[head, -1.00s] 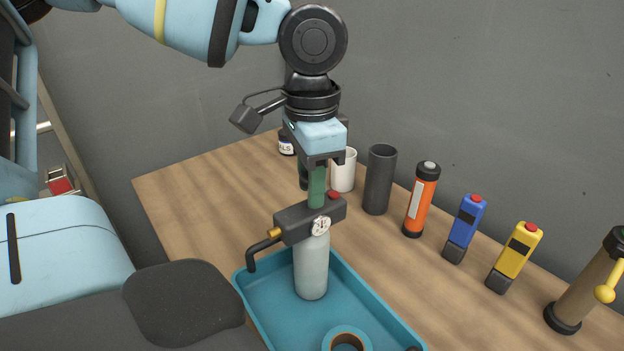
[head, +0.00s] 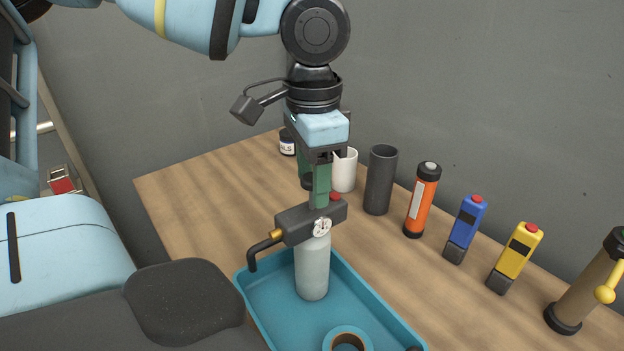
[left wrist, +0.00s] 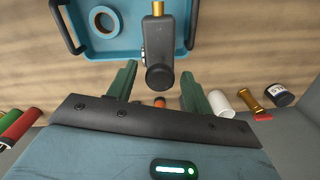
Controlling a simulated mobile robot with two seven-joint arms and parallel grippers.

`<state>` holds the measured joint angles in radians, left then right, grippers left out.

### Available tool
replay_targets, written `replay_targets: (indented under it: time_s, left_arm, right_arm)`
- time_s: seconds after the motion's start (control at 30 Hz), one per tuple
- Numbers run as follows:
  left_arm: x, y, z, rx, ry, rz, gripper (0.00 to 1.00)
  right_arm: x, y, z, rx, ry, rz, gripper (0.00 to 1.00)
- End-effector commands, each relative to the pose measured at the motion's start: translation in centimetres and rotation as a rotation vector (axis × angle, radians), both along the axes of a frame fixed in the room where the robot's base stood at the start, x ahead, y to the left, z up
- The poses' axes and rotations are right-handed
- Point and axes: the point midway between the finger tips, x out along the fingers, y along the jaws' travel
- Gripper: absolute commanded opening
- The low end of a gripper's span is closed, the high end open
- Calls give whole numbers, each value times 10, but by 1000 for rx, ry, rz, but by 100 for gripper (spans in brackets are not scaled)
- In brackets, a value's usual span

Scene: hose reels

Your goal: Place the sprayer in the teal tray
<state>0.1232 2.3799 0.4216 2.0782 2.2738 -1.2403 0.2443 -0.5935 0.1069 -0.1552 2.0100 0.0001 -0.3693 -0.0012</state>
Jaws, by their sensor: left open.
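The sprayer (head: 312,265) has a pale grey bottle, a dark head with a gauge and red button, and a brass-and-black nozzle pointing left. It stands upright inside the teal tray (head: 385,311), toward the tray's far left part. My left gripper (head: 319,198) is directly above the sprayer head, pointing down, with green fingers. In the left wrist view the fingers (left wrist: 157,85) are spread apart and the sprayer's dark head (left wrist: 160,50) shows just beyond them, apart from both. My right gripper is not in view.
A tape roll (head: 347,340) lies in the tray. Along the table's back stand a labelled jar (head: 287,143), white cup (head: 343,170), dark cylinder (head: 380,180), orange tube (head: 421,200), blue device (head: 465,229), yellow device (head: 515,257) and brown cylinder (head: 585,292). The table's left part is clear.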

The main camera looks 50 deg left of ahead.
Motion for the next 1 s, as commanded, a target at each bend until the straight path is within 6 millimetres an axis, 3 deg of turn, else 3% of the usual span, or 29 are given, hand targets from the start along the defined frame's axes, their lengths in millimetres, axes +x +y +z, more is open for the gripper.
replay_targets:
  time_s: [0.3, 0.5, 0.7, 1.0]
  left_arm:
    - [0, -1, 65, -2, -6, 1, 51]
    - [0, -1, 96, -2, -4, -1, 51]
    - [0, -1, 109, -2, 0, -1, 51]
    - [0, -1, 111, -2, 1, -1, 51]
  right_arm:
    - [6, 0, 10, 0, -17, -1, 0]
    - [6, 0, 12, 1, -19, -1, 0]
    - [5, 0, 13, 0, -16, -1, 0]
    - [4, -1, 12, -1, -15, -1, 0]
